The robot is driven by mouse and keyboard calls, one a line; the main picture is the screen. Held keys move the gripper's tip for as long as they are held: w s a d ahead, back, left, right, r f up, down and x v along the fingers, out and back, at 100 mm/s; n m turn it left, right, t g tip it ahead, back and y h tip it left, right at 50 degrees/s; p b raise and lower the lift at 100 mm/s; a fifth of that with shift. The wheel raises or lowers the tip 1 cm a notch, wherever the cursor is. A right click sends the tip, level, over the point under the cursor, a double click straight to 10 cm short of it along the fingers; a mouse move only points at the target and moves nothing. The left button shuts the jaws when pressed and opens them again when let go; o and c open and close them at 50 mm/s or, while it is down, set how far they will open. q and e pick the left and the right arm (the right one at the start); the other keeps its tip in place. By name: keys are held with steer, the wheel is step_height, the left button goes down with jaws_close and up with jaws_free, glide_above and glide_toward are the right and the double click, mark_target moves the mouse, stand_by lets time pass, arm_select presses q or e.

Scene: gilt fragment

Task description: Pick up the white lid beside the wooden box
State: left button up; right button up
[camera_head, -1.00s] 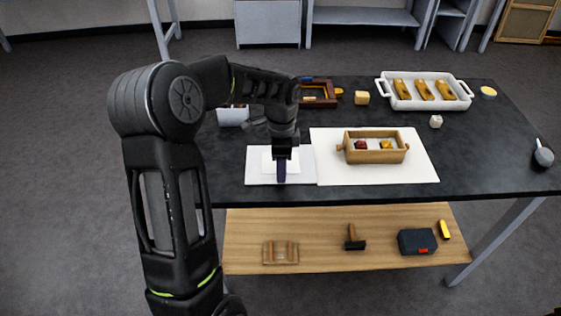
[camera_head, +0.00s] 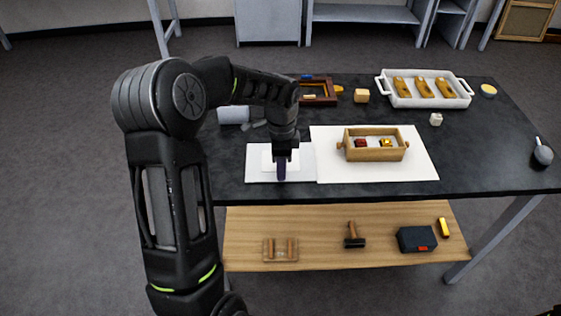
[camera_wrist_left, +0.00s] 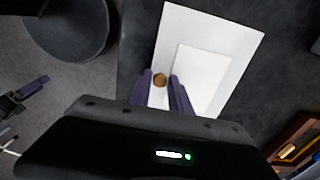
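The white lid (camera_head: 267,159) lies on a white sheet (camera_head: 252,178), left of the wooden box (camera_head: 374,154). My left gripper (camera_head: 282,170) points down over the lid. In the left wrist view its purple fingers (camera_wrist_left: 161,84) stand apart on either side of a round brown knob (camera_wrist_left: 159,79), with small gaps showing. The pale lid (camera_wrist_left: 205,75) spreads beside the right finger there. The gripper's body hides part of the lid and sheet. My right gripper (camera_wrist_left: 22,108) seems to show at the left edge of the wrist view, its fingers apart and empty.
The wooden box stands on a white mat (camera_head: 415,168) and holds small red and yellow pieces. A grey cylinder (camera_head: 232,115) lies behind the left gripper.

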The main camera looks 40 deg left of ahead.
arm_select(q)
jaws_close()
stand_by(0.3)
step_height(320, 180, up, 10)
steer(key=b, duration=0.1)
stand_by(0.4)
stand_by(0.4)
